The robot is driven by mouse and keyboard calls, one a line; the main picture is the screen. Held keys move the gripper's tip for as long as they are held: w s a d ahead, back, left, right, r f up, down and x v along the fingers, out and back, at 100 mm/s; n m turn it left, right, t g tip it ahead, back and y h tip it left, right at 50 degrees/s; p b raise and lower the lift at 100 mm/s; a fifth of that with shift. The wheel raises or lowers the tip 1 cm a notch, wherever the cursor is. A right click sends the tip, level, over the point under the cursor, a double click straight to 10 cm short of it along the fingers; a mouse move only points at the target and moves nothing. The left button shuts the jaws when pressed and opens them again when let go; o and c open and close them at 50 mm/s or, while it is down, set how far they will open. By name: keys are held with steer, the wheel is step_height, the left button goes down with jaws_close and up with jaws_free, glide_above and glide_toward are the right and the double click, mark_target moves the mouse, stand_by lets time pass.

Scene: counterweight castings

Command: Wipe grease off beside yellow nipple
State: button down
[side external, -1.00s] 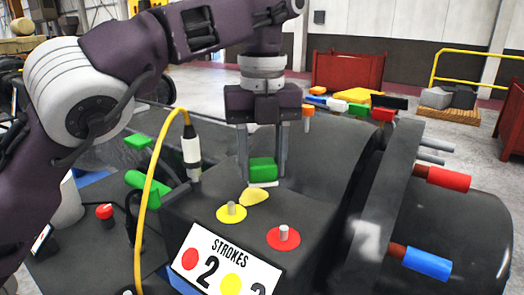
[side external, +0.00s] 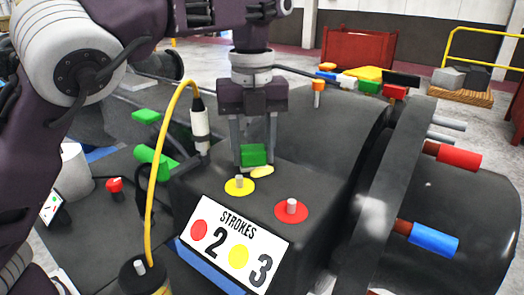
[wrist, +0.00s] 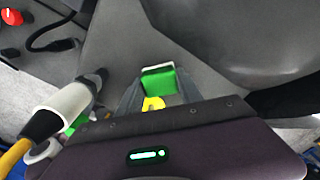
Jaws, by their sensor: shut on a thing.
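My gripper (side external: 254,160) is shut on a green block (side external: 254,154), which also shows between the fingers in the wrist view (wrist: 158,80). The block is low over the top of the dark casting (side external: 330,180), just behind the yellow nipple (side external: 239,181), a grey stub on a yellow disc. A yellowish grease smear (side external: 263,171) lies right of that nipple, at the block's front right edge, and the block seems to hide part of it. I cannot tell whether the block touches the surface. A red-ringed nipple (side external: 291,208) stands farther right and nearer the camera.
A black-and-white tool on a yellow hose (side external: 200,128) stands close left of my gripper. A STROKES sign (side external: 232,250) is on the casting's front, showing red 2 and yellow 3. Red (side external: 450,167) and blue (side external: 433,239) handles stick out at right.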

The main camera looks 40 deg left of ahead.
mark_target(270, 174)
steer(key=shift+a, duration=0.6)
steer(key=shift+d, duration=2.5)
steer(key=shift+a, duration=2.5)
steer(key=shift+d, duration=2.5)
steer(key=shift+a, duration=2.15)
steer(key=shift+r, duration=4.05)
